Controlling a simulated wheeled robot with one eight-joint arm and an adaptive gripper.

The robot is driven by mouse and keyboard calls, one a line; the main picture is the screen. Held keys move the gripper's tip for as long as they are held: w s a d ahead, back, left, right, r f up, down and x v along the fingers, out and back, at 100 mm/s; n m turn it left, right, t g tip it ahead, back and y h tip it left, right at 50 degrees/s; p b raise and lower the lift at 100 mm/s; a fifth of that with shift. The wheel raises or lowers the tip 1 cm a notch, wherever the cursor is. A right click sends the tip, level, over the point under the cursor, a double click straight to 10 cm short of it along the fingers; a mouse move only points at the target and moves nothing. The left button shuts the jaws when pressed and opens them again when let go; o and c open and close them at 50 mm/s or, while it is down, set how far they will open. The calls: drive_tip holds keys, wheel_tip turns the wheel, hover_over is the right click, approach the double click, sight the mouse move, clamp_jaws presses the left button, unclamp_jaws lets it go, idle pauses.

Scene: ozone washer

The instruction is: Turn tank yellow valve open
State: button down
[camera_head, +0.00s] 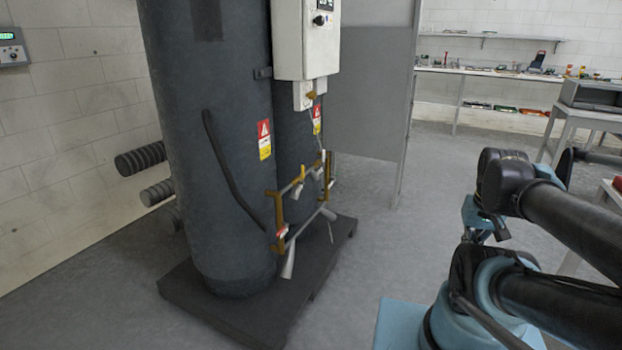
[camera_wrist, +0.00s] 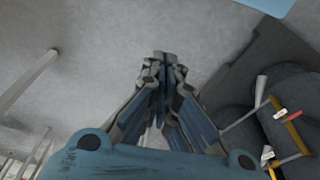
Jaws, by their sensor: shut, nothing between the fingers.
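Two dark grey tanks (camera_head: 215,150) stand side by side on a dark pallet (camera_head: 215,318). A yellow-brass pipe assembly (camera_head: 279,208) with small valves runs along their front. The pipework also shows at the right edge of the wrist view (camera_wrist: 276,103), too small to tell how the valves are turned. My gripper (camera_wrist: 160,58) is shut and empty over bare floor, apart from the tanks. In the head view only my arm links are clear, at the right.
A white control box (camera_head: 302,40) is mounted high on the tanks. Ribbed dark cylinders (camera_head: 140,159) stick out near the left wall. A grey panel (camera_head: 370,95) stands behind the tanks. Benches (camera_head: 590,118) are at the back right. Floor between the pallet and my arm is clear.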

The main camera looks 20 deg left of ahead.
drive_tip(key=shift+w+f, duration=0.2)
drive_tip(key=shift+w, duration=0.25)
drive_tip(key=c, duration=2.3)
unclamp_jaws()
